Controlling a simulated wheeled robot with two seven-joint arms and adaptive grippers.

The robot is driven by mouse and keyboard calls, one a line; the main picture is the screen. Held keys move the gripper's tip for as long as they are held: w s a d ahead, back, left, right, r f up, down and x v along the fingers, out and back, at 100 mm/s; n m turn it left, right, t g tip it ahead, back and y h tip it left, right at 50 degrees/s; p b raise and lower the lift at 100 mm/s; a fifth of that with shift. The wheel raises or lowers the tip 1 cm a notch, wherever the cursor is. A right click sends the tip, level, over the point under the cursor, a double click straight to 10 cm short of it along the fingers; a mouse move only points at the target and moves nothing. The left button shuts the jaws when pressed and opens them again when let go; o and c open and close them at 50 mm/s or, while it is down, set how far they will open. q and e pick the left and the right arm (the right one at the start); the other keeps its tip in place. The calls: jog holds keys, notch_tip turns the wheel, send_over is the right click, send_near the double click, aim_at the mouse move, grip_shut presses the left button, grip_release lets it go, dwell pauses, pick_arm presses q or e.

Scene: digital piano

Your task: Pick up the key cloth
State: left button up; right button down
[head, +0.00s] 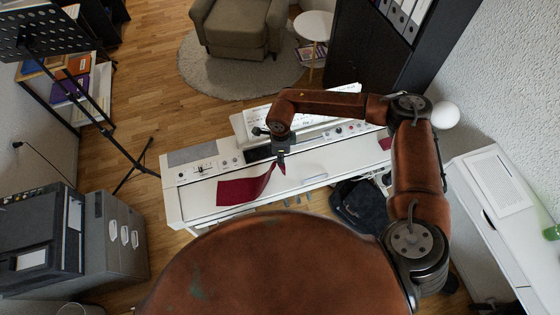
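The key cloth (240,191) is dark red and lies on the left part of the white digital piano (197,207). Its right end rises in a narrow fold to my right gripper (281,163). My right gripper, pointing down over the middle of the piano, appears shut on this raised end. The rest of the cloth still lies flat on the piano. The fingertips are small and dark, so the exact grip is hard to see. My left gripper is not in view.
A small dark red patch (385,143) shows at the piano's right end, beside my arm. Sheet music (312,110) stands behind the control panel. A music stand (90,90) is at left, a black stool (360,203) in front, a white cabinet (505,225) at right.

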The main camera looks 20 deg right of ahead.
notch_tip(320, 180, up, 26)
jog(key=p, duration=0.7)
jog(key=shift+p, duration=0.35)
